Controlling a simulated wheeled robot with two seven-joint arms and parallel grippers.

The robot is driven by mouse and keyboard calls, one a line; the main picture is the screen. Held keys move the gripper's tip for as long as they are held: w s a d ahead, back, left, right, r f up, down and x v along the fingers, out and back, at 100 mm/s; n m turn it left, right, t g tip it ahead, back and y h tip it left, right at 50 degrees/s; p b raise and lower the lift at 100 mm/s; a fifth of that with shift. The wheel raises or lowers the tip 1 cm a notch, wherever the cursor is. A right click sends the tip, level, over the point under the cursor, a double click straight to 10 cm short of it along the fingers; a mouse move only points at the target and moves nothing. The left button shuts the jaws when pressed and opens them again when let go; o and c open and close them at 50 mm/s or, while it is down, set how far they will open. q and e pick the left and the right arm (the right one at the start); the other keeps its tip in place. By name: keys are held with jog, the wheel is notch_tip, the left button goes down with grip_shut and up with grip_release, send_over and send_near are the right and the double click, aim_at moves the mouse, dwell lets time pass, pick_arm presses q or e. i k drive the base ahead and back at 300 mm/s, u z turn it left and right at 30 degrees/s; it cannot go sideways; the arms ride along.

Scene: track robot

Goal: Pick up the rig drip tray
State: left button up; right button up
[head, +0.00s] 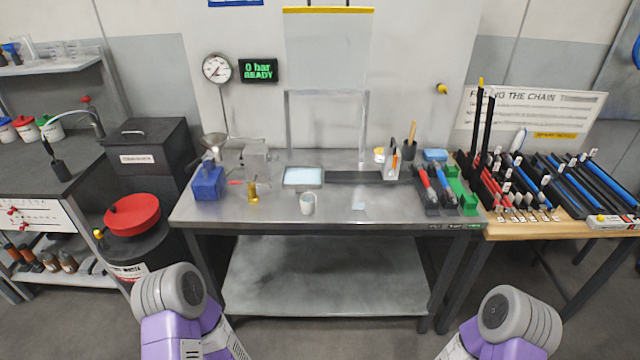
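A small shallow rectangular tray (303,185) with a grey rim and a pale blue-white inside, which looks like the rig drip tray, sits flat on the metal workbench (400,215), left of its middle. A white cup (307,204) stands just in front of it. A brass fitting (253,193) stands to its left. Only purple and grey links of my two arms show at the bottom edge, well short of the bench. Neither of my grippers is in view.
A blue block-like object (208,182) stands at the bench's left end. A dark strip (354,177) lies right of the tray. Racks with red and green tools (440,190) fill the right end. A red-lidded drum (132,214) stands left of the bench. The front middle is mostly clear.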

aim_at(301, 178)
jog(key=z, duration=1.35)
jog(key=i, duration=1.1)
jog(key=u, duration=2.45)
